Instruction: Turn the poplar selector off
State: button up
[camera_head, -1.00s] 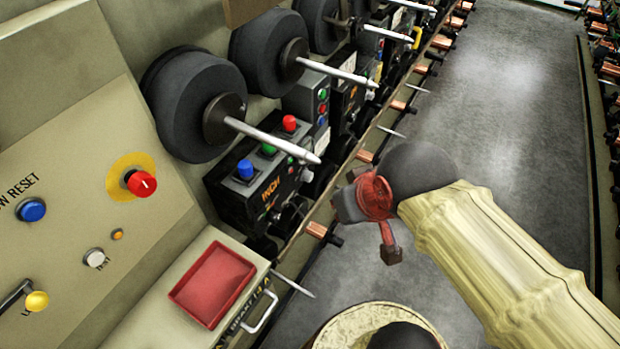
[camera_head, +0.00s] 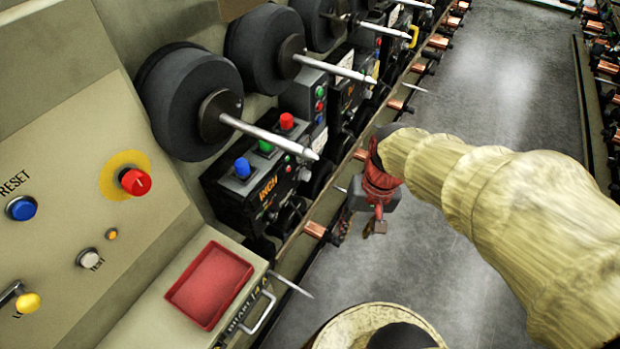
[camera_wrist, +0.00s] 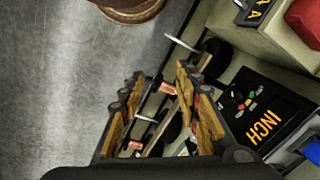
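I cannot make out any label reading "poplar", so I cannot tell which control is the poplar selector. The sloped beige panel at the left of the head view carries a red knob on a yellow disc (camera_head: 134,181), a blue button marked RESET (camera_head: 22,208) and a yellow-tipped lever (camera_head: 27,302), partly cut off. A black box marked INCH (camera_head: 250,190) has blue, green and red buttons on top; it also shows in the wrist view (camera_wrist: 262,112). My gripper (camera_head: 361,228) hangs over the aisle, right of this box. In the wrist view its fingers (camera_wrist: 158,76) are apart with nothing between them.
Black spools with metal spindles (camera_head: 190,102) line the machine and jut into the aisle. A red tray (camera_head: 210,284) sits on a ledge with a metal handle (camera_head: 262,312). A round-topped thing (camera_head: 345,330) stands at the bottom. The grey floor (camera_head: 500,90) is clear.

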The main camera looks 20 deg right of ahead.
jog(key=shift+o, duration=1.3)
notch_tip(320, 180, down, 11)
jog(key=w+a+m+g+y, duration=0.1)
jog(key=w+a+m+y, duration=0.1)
jog(key=m+y, duration=0.4)
jog(key=shift+a+m+g+b, duration=0.25)
jog(key=shift+m+g+b, duration=0.15)
jog(key=shift+m, duration=0.1)
jog(key=m+t+y, duration=0.4)
jog(key=m+t, duration=1.1)
jog(key=m, duration=0.5)
send_near(309, 176)
jog(key=x, duration=0.2)
jog(key=shift+f+b+x, duration=0.2)
jog(key=shift+b+x, duration=1.3)
jog(key=shift+x, duration=2.35)
jog(key=shift+d, duration=0.1)
jog(key=shift+c, duration=0.2)
jog(key=c, duration=1.1)
